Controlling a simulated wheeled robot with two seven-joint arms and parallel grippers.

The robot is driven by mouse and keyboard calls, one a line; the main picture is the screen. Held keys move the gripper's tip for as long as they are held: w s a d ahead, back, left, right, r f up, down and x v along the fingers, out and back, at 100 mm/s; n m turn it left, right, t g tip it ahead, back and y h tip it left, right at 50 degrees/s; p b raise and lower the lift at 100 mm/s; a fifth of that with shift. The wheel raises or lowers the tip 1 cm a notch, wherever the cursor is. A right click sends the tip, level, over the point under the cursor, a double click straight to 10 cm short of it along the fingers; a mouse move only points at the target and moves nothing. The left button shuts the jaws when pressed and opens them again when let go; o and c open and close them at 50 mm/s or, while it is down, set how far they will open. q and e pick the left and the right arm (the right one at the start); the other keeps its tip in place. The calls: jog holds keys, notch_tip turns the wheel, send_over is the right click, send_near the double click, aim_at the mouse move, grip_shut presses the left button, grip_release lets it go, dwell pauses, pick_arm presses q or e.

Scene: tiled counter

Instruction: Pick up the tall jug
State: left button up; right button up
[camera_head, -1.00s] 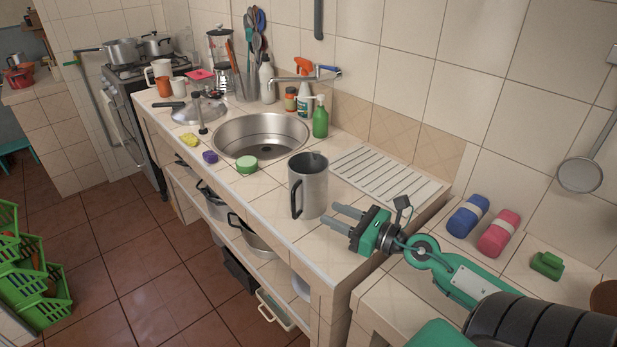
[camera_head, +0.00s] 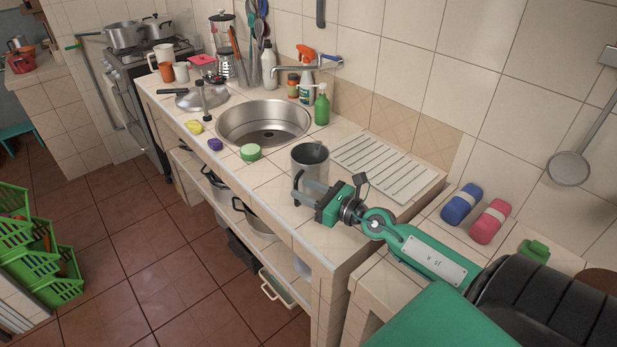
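The tall jug (camera_head: 309,158) is a grey metal cylinder with an open top and a dark handle on its near left side. It stands upright on the tiled counter, between the sink and the counter's near end. My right gripper (camera_head: 303,190) is at the jug's lower front, its fingers pointing left toward the handle. The fingers look apart, and they hide the jug's lower part. I cannot tell whether they touch the jug or have the handle between them. My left gripper is not in view.
A ribbed drainboard (camera_head: 385,166) lies right of the jug, and the round sink (camera_head: 264,122) is behind it. The counter's front edge is close.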

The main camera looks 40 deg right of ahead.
jog(key=shift+f+p+x, duration=0.1)
jog(key=shift+p+x, duration=0.25)
jog(key=shift+x, duration=0.95)
jog(key=shift+f+p+x, duration=0.15)
jog(key=shift+p+x, duration=0.2)
jog(key=shift+x, duration=0.95)
jog(key=shift+a, duration=0.1)
jog(key=shift+c, duration=0.3)
grip_shut()
